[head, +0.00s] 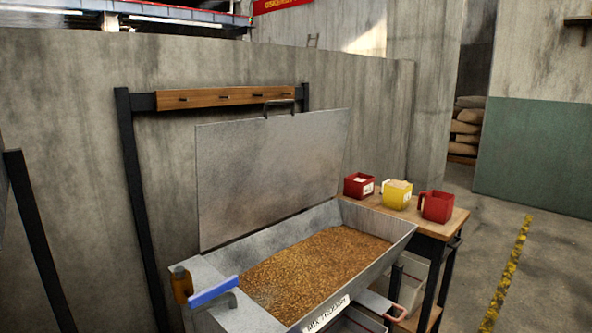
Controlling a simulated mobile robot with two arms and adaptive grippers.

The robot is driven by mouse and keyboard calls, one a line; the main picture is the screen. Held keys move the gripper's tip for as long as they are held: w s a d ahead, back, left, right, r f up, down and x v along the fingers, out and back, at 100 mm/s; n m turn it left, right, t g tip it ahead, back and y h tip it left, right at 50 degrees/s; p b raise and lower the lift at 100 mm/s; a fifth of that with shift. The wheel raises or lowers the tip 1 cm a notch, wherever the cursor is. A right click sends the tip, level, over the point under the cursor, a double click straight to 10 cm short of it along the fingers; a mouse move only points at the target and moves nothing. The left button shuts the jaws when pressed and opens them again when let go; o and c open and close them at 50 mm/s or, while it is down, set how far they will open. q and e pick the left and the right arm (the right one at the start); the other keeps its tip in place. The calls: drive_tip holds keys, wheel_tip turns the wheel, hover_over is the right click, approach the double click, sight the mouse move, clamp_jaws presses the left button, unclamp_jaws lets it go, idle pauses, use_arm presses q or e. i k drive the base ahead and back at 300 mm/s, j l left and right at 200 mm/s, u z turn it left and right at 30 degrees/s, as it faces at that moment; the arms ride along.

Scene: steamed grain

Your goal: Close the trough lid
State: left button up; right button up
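The trough (372,277) is a grey metal box full of golden-brown grain (310,265), with a white label on its front that seems to read "MIX TROUGH". Its lid (270,175) is a flat grey metal sheet standing nearly upright along the back edge of the trough, so the trough is open. A dark handle (280,104) sits at the middle of the lid's top edge. Neither of my grippers is in view.
A blue-handled item (214,291) and a brown-orange item (181,284) are at the trough's left end. A wooden side table (445,224) at right holds red and yellow containers (397,194). A peg rail (225,97) is behind the lid. Floor at right is clear.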

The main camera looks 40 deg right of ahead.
sight(253, 174)
drive_tip(key=l+z, duration=0.1)
drive_tip(key=z, duration=1.1)
